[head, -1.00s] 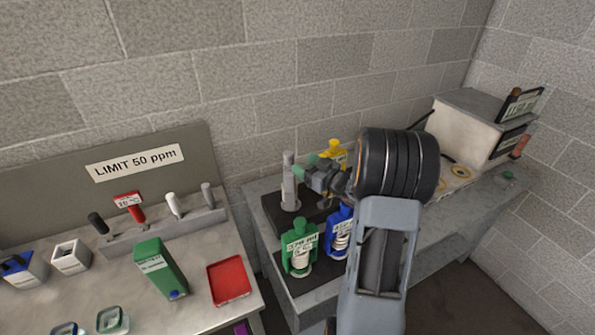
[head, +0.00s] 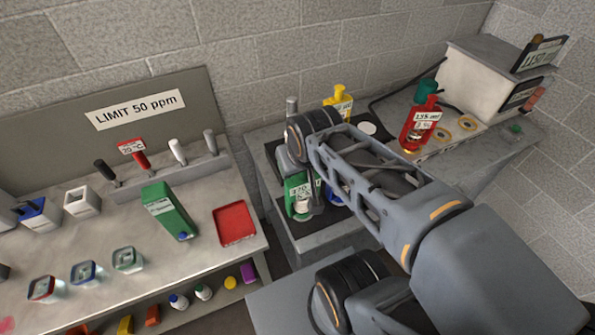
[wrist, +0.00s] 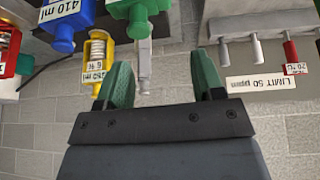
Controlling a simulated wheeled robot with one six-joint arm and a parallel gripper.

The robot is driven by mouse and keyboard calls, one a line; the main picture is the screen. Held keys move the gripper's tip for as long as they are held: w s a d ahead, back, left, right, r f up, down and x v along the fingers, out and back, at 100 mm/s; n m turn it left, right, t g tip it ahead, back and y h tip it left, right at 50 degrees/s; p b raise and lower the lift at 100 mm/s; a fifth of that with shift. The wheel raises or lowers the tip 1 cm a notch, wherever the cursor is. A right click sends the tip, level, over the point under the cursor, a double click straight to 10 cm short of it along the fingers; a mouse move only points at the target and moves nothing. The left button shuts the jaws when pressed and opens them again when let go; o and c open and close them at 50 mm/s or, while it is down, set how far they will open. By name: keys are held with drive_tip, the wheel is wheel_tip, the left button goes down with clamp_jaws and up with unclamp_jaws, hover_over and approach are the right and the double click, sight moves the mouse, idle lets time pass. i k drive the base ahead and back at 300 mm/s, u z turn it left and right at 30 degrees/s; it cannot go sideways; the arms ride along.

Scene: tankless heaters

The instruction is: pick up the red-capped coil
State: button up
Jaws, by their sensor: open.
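A red coil unit (head: 418,128) with a white label stands upright on the right bench beside the white box. In the wrist view, which looks upside down, a red unit with a spring (wrist: 8,45) is cut by the left edge. My gripper (wrist: 163,75) is open in the wrist view, its two green fingers apart with nothing held between them. In the head view my arm hides most of the gripper, which is over the left part of the bench, well left of the red unit.
A green coil (head: 298,200), a partly hidden blue coil (head: 334,196) and a yellow coil (head: 339,103) stand near a grey post (head: 292,106). The white box (head: 480,80) stands at the back right. A red tray (head: 234,222) lies on the left table.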

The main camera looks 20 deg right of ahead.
sight(426, 117)
drive_tip(key=z, duration=0.5)
drive_tip(key=k, duration=0.6)
drive_tip(key=z, duration=0.9)
drive_tip(key=i, duration=0.2)
drive_tip(key=u, duration=4.55)
drive_tip(key=k, duration=2.3)
